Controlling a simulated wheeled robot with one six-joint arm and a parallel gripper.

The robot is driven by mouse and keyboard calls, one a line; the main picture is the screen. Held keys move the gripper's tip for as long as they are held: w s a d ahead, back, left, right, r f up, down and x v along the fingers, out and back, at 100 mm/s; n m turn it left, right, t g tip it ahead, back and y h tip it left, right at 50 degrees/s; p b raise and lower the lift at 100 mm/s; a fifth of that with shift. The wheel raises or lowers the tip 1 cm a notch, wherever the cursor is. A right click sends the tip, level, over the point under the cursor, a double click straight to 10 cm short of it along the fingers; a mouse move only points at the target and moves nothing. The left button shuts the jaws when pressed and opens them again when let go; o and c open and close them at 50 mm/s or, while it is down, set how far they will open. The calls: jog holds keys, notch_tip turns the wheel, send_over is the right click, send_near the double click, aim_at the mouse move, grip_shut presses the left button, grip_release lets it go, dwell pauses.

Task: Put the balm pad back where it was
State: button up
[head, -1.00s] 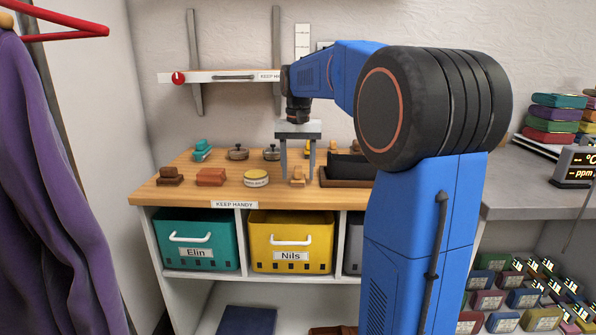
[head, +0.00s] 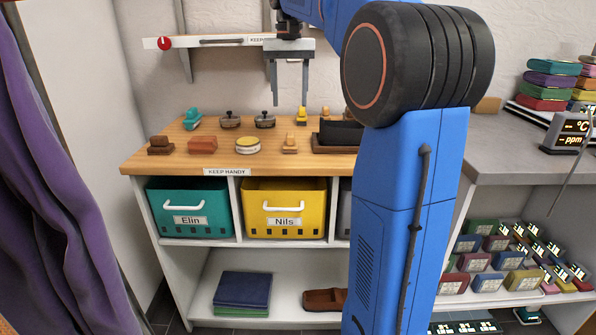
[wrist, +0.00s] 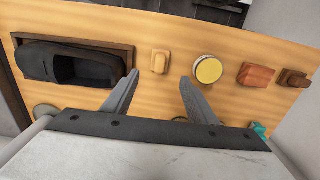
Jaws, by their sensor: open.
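A light tan pad with a knob on top (head: 290,145), which I take to be the balm pad, stands upright on the wooden counter (head: 225,160). It is between the round yellow-topped tin (head: 248,146) and the dark tray (head: 322,147). It also shows in the wrist view (wrist: 160,62), just beyond the fingertips. My gripper (head: 289,98) is open and empty, raised above the counter with clear air below it. In the wrist view both fingers of my gripper (wrist: 160,78) are spread with nothing between them.
A reddish block (head: 202,145) and a brown brush (head: 160,146) stand left of the tin. Two round lidded tins and a teal item (head: 192,119) stand behind. A black shoe (wrist: 75,65) lies in the tray. A wall shelf (head: 215,42) is close behind my gripper.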

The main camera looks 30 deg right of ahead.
jog(key=s+a+f+n+t, duration=0.1)
jog(key=s+a+f+n, duration=0.1)
jog(key=s+a+f, duration=0.45)
jog(key=s+a+f+n+t, duration=0.1)
jog(key=s+a+f, duration=0.25)
jog(key=s, duration=0.55)
jog(key=s+a+f+n+t, duration=0.1)
jog(key=s+a+f+n, duration=0.1)
jog(key=s+f, duration=0.5)
jog(key=s+a+f+n+t, duration=0.1)
jog(key=s+a+f, duration=0.2)
jog(key=s+f, duration=0.4)
notch_tip(320, 180, down, 3)
jog(key=shift+s+a+r+n+t, duration=0.1)
jog(key=shift+s+a+n+t, duration=0.2)
jog(key=shift+a+n+t, duration=0.1)
